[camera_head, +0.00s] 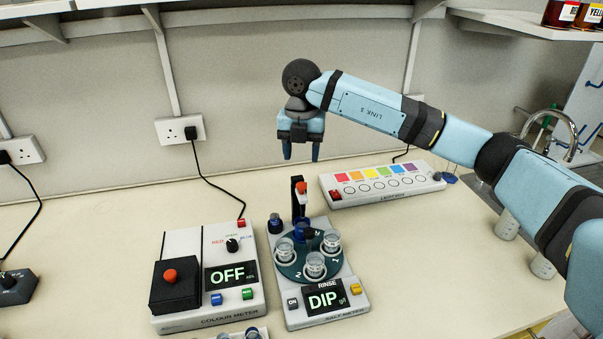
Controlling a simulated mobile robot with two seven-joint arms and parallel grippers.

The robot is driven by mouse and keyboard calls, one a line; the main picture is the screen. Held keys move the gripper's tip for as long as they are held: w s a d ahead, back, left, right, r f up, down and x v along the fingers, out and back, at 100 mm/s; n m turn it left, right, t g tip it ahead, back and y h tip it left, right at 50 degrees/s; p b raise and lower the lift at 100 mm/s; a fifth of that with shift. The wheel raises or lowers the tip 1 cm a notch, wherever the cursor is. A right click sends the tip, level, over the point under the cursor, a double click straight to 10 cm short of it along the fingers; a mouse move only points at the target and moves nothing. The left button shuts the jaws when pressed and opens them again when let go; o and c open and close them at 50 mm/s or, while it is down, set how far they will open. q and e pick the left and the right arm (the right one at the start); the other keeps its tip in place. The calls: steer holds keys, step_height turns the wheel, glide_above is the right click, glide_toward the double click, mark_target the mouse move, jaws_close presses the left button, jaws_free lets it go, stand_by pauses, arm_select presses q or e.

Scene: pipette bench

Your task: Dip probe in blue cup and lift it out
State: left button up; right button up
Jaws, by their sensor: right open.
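The salt meter (327,311) stands on the bench in the middle of the head view, its screen reading DIP. On its round dark turntable (297,270) stand several cups, three of them clear, such as the front clear cup (315,264). A blue cup (303,231) sits at the back of the turntable. I cannot make out the probe tip. My right gripper (301,155) is open and empty, pointing down above the holder and apart from it. My left gripper is out of view.
The colour meter (207,275), reading OFF, stands just left of the salt meter. A white strip with coloured squares (382,183) lies behind to the right. Clear beakers (507,224) stand near the sink at right. Bench between strip and beakers is clear.

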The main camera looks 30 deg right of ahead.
step_height(320, 180, up, 6)
stand_by(0.7)
